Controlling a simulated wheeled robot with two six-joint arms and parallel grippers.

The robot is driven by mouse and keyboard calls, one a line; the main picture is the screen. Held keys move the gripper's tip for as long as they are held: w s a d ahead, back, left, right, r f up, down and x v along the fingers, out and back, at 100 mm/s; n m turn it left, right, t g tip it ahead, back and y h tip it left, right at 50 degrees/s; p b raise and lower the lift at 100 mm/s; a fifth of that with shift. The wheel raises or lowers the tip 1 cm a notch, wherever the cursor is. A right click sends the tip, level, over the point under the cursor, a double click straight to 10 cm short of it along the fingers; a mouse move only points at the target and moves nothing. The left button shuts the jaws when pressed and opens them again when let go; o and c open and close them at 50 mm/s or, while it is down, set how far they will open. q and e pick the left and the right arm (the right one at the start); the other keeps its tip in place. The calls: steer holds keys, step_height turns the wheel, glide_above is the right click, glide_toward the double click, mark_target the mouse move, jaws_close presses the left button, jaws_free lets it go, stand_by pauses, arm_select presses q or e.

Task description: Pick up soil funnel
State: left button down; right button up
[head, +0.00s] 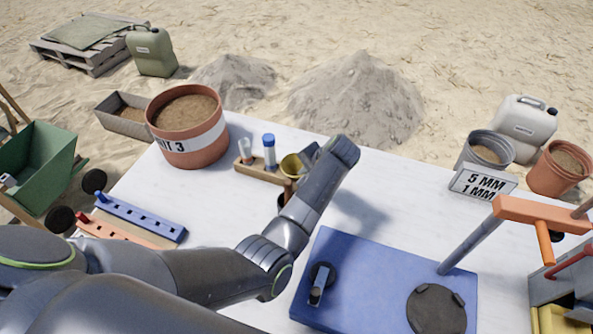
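A small yellow cone-like piece, which looks like the soil funnel (290,164), shows near the middle of the table at the right end of a wooden rack. My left arm reaches over the table from the left, and its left gripper (306,157) is right beside the funnel's rim. The wrist and forearm cover part of the area below the funnel. The fingertips are mostly hidden, so I cannot tell whether they touch or grip it. My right gripper is not in view.
The wooden rack (256,173) holds a blue-capped tube (269,153) and a white one. A large soil bucket (183,146) stands behind at left. A blue board (385,272) lies in front at right. Clear white table (392,190) lies right of the wrist.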

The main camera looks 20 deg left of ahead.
arm_select(q)
step_height(320, 180, up, 10)
stand_by(0.6)
